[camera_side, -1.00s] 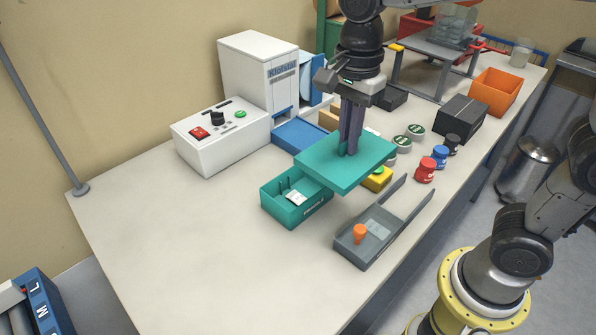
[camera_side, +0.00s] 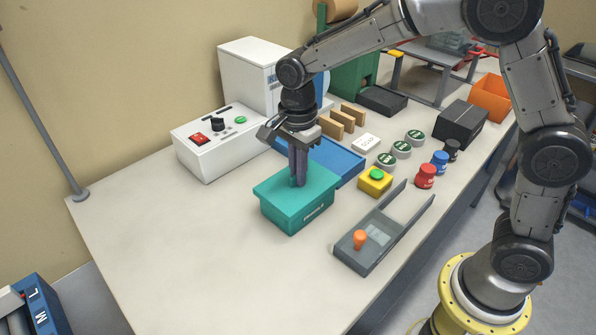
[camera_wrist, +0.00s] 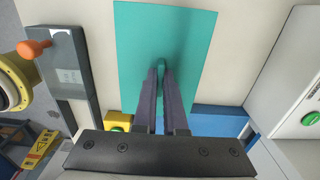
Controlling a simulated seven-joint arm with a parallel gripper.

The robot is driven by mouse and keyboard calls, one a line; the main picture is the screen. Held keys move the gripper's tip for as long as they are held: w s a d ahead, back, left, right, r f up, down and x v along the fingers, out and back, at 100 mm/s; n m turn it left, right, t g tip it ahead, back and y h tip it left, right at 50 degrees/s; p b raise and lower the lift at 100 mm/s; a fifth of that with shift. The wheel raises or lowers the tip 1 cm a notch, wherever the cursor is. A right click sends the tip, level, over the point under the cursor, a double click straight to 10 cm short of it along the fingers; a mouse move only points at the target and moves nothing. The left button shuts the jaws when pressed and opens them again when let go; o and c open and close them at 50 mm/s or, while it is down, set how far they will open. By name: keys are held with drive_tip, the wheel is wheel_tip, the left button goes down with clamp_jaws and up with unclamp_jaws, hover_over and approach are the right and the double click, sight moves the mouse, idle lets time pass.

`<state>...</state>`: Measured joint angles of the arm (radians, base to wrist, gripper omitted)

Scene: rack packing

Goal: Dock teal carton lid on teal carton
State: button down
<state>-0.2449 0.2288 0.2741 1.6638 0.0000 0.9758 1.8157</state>
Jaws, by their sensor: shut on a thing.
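The teal carton lid (camera_side: 318,185) is level on top of the teal carton (camera_side: 300,216) in the side view, covering its opening. From this angle the lid looks seated or nearly so; I cannot tell if a small gap is left. My gripper (camera_side: 299,182) points down and is shut on the lid's raised middle grip. In the wrist view the lid (camera_wrist: 160,35) fills the upper middle, with my fingers (camera_wrist: 164,75) closed on its grip. The carton is hidden under the lid there, and its contents are hidden in both views.
A grey tray with an orange knob (camera_side: 365,252) stands right of the carton. A yellow button box (camera_side: 375,184) and a blue tray (camera_side: 340,160) are behind it. A white control box (camera_side: 215,145) stands at the left. The table's front left is clear.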

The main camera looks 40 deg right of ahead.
drive_tip(key=shift+f, duration=0.7)
drive_tip(key=c, duration=1)
unclamp_jaws()
wheel_tip(320, 180, up, 13)
drive_tip(key=s+d+r+n+t, duration=0.2)
drive_tip(key=s+d+r+n, duration=0.15)
drive_tip(key=s+n, duration=0.2)
drive_tip(key=shift+s+d+f+n+t, duration=0.7)
drive_tip(key=shift+s+d+n, duration=0.4)
drive_tip(key=shift+s+n, duration=1.45)
drive_tip(key=shift+s+d+f+n+t, duration=0.5)
drive_tip(key=shift+s+d+f+n, duration=0.8)
drive_tip(key=shift+s, duration=2.2)
drive_tip(key=shift+s+d+f+n+t, duration=0.4)
drive_tip(key=shift+s+d+n+t, duration=0.35)
drive_tip(key=shift+s+n, duration=1.95)
